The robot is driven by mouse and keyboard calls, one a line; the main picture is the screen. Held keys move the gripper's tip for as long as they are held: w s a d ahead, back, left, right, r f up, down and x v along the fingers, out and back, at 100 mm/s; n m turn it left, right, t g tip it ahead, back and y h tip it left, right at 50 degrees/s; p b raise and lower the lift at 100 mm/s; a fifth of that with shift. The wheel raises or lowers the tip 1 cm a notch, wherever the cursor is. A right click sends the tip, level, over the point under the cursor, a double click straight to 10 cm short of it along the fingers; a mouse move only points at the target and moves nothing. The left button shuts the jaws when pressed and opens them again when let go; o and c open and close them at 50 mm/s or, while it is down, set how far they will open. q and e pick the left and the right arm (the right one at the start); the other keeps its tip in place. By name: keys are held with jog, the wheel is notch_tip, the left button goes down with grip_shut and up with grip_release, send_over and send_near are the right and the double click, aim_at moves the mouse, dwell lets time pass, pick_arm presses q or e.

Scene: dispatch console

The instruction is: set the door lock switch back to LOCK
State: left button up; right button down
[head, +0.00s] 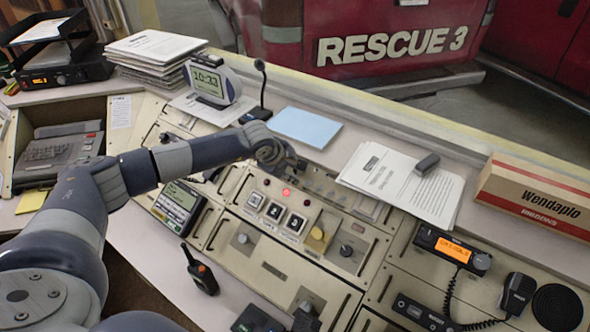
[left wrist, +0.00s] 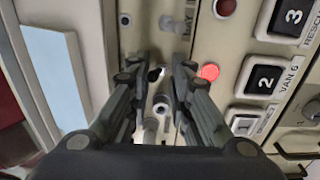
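My left gripper (head: 288,166) is over the upper part of the sloped console panel, left of the papers. In the left wrist view, its two fingers (left wrist: 158,70) are apart, one on each side of a small metal toggle switch (left wrist: 161,106). The toggle shows in the gap, with visible space beside it. I cannot read a LOCK label or tell which way the lever points. In the head view the gripper hides this spot. My right gripper is not in view.
A red lamp (head: 287,192) is lit beside numbered bay buttons (head: 275,211). Papers (head: 400,185), a blue sheet (head: 305,127), a gooseneck microphone (head: 260,90) and a clock (head: 211,80) stand around the panel.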

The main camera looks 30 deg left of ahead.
pick_arm(q)
jog(key=shift+s+f+b, duration=0.35)
jog(key=shift+s+f, duration=0.45)
jog(key=shift+s, duration=0.1)
jog(key=shift+a, duration=0.1)
jog(key=shift+r, duration=0.15)
jog(key=shift+s+a+r+p, duration=0.1)
jog(key=shift+r+p, duration=0.3)
jog(key=shift+r, duration=0.2)
jog(key=p+v, duration=0.1)
jog(key=v, duration=0.4)
jog(key=shift+p, duration=0.4)
jog(key=shift+f, duration=0.1)
